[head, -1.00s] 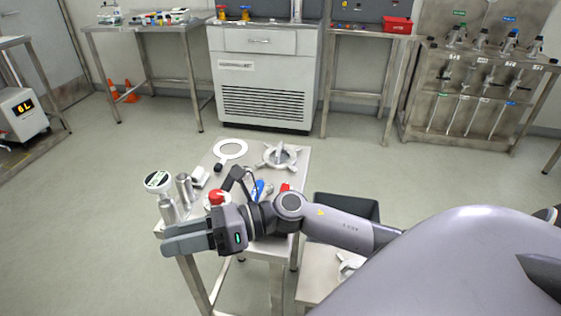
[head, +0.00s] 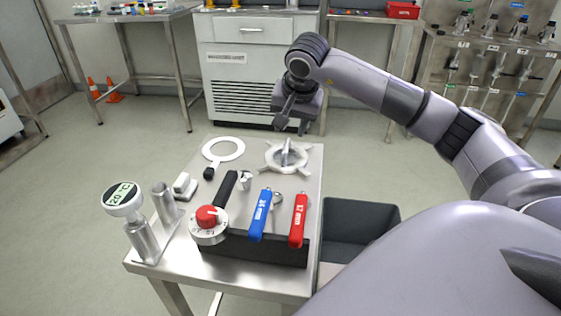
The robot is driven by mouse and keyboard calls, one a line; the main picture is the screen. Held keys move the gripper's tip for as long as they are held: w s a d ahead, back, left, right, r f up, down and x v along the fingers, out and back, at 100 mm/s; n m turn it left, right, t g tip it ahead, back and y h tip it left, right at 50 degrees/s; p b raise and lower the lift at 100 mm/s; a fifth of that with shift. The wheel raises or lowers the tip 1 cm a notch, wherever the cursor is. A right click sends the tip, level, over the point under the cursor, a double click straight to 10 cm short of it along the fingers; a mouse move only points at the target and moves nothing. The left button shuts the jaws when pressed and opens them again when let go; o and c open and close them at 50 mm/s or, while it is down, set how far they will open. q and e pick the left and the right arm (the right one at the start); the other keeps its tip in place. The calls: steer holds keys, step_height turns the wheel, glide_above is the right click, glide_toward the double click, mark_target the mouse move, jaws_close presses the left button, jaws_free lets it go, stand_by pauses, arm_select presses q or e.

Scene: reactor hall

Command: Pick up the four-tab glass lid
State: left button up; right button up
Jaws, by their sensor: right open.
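The four-tab lid (head: 273,160) lies flat near the far right corner of the small steel table. It shows as a pale ring with outward tabs and a raised grey post in its middle. My right gripper (head: 291,126) hangs above and just behind the post in the picture, with its fingers pointing down. It is open and empty, apart from the lid. The gap between fingers and post is hard to judge. My left gripper is out of view.
On the steel table (head: 228,277) stand a blue-handled tool (head: 261,213), a red-handled tool (head: 299,218), a red-knobbed dial (head: 208,222), a white ring (head: 225,148) and a round 20 °C gauge (head: 122,198). A dark grey bin (head: 360,217) sits right of the table.

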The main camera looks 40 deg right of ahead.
mark_target(287, 144)
steer(key=b+x, duration=0.1)
steer(key=x, duration=0.7)
steer(key=shift+d+f, duration=0.2)
steer(key=shift+d, duration=0.05)
steer(key=shift+c, duration=0.3)
steer(key=shift+r, duration=0.1)
jaws_close()
